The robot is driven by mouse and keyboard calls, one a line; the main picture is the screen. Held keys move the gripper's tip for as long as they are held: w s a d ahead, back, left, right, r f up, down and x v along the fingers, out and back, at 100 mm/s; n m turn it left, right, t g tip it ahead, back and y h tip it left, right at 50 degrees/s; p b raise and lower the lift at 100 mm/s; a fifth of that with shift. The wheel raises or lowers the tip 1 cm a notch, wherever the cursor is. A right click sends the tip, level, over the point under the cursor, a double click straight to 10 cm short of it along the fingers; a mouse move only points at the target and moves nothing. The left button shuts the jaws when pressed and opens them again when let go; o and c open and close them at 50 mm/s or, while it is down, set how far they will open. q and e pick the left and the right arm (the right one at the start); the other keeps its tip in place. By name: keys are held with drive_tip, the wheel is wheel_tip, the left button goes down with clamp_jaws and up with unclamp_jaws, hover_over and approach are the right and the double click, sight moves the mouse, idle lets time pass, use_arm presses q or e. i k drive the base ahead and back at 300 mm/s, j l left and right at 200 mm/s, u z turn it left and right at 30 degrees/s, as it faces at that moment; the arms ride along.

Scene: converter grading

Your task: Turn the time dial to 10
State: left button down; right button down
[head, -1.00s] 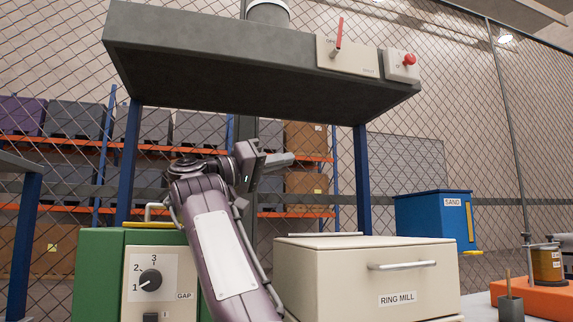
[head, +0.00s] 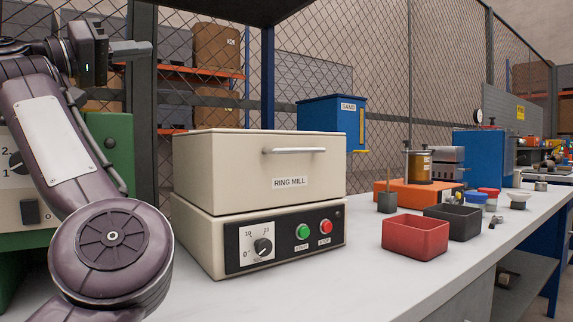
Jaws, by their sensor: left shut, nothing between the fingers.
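The ring mill (head: 285,158) is a cream box with a lidded top, standing on the bench at centre. Its black front panel carries a white dial plate with a black time dial (head: 263,247) at the left. The plate has a 0 at its lower left and further small numbers above; where the pointer stands is too small to read surely. My left gripper (head: 138,48) is raised at the upper left, shut and empty. It is well above and left of the dial, apart from the mill. My right gripper is out of view.
A green start button (head: 302,231) and a red stop button (head: 325,226) sit right of the dial. A red tray (head: 415,238) and a black tray (head: 453,222) stand further right. The bench (head: 345,285) in front of the mill is clear. A green machine (head: 110,150) stands at left.

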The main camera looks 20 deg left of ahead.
sight(263, 247)
drive_tip(key=k+l, duration=0.8)
drive_tip(key=l, duration=0.15)
